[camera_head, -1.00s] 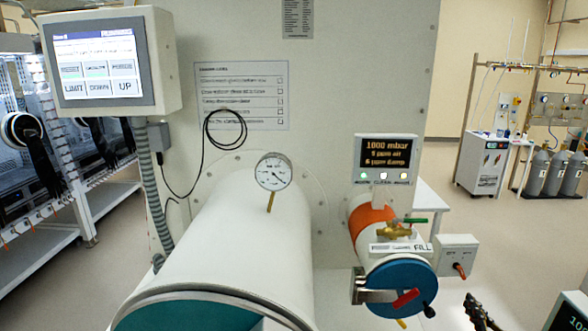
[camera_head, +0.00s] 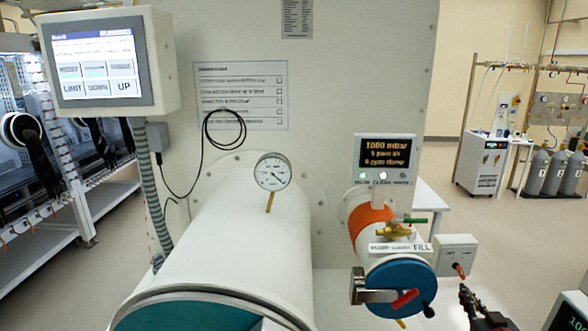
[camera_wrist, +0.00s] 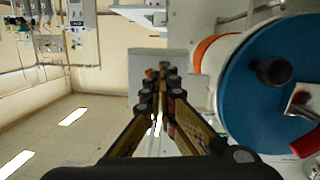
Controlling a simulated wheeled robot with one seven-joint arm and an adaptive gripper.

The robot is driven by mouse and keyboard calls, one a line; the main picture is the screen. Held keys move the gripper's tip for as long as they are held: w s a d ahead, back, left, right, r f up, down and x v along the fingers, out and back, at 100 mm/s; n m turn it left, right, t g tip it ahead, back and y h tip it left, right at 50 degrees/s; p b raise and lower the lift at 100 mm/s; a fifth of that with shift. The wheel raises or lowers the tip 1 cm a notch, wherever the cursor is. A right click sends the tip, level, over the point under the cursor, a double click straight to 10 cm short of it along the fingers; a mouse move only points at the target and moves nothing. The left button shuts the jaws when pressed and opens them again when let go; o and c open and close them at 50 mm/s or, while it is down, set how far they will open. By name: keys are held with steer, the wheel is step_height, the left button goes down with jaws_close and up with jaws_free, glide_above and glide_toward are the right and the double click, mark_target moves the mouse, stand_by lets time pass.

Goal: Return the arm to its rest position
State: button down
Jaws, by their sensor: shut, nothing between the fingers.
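My gripper (camera_head: 465,292) is at the lower right in the head view, with its dark fingertips pointing up. It is shut and empty. The fingertips appear just below the orange-red lever (camera_head: 459,270) of a grey switch box (camera_head: 455,248). In the wrist view my gripper (camera_wrist: 160,72) reaches toward the grey box (camera_wrist: 145,62), with the fingers close together. I cannot tell whether the tips touch the lever.
A small antechamber with a blue door (camera_head: 402,285) and red handle (camera_head: 405,299) stands left of my gripper. A green-handled valve (camera_head: 415,221) sits above it. A large white chamber (camera_head: 240,245) fills the middle. Open floor (camera_head: 520,240) lies to the right.

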steer(key=s+a+r+m+g+h, duration=0.1)
steer(key=s+a+r+g, duration=0.45)
steer(key=a, duration=0.55)
steer(key=s+a+g+y, duration=0.1)
steer(key=s+a+g, duration=0.1)
steer(key=s+a, duration=0.7)
steer(key=s+a+n+g+y, duration=0.1)
steer(key=s+a+g+y, duration=0.1)
steer(key=s+a, duration=0.7)
steer(key=s+f+g, duration=0.1)
steer(key=s, duration=0.4)
steer(key=shift+n+y, duration=0.3)
